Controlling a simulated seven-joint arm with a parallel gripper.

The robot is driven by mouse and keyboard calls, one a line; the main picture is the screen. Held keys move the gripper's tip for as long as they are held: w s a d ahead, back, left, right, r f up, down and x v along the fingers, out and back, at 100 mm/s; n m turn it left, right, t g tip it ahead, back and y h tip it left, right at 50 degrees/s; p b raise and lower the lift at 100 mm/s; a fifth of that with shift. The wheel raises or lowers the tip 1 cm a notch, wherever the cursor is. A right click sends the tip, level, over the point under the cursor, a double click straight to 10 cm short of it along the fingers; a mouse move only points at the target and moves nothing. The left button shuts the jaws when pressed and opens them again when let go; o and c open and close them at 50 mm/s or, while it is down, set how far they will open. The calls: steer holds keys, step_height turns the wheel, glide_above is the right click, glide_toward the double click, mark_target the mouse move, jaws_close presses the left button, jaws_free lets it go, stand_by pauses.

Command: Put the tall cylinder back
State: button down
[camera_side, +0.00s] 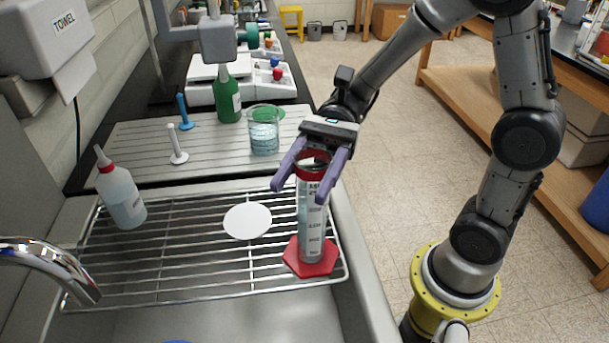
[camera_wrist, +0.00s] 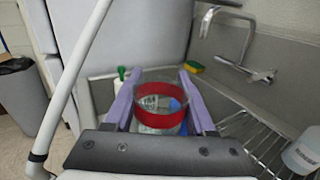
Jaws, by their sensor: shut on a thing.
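The tall cylinder (camera_side: 312,225) is clear, with printed graduations, a red collar near its top and a red hexagonal base (camera_side: 311,260). It is nearly upright over the right end of the wire rack (camera_side: 180,262). I cannot tell whether its base touches the rack. My gripper (camera_side: 300,190) is above it, with its purple fingers shut on either side of its upper part. In the wrist view, the cylinder's open rim and red collar (camera_wrist: 160,101) sit between the two fingers.
A flat white disc (camera_side: 247,221) lies on the rack left of the cylinder. A wash bottle (camera_side: 122,193) stands at the rack's left. A beaker (camera_side: 264,131), green bottle (camera_side: 228,96) and small blue and white stands are on the ribbed board (camera_side: 125,146) behind. A faucet (camera_side: 48,268) is front left.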

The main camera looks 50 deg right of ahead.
steer(key=shift+f, duration=0.1)
steer(key=shift+c, duration=1.1)
jaws_free()
steer(key=shift+d, duration=0.1)
steer(key=v, duration=1.2)
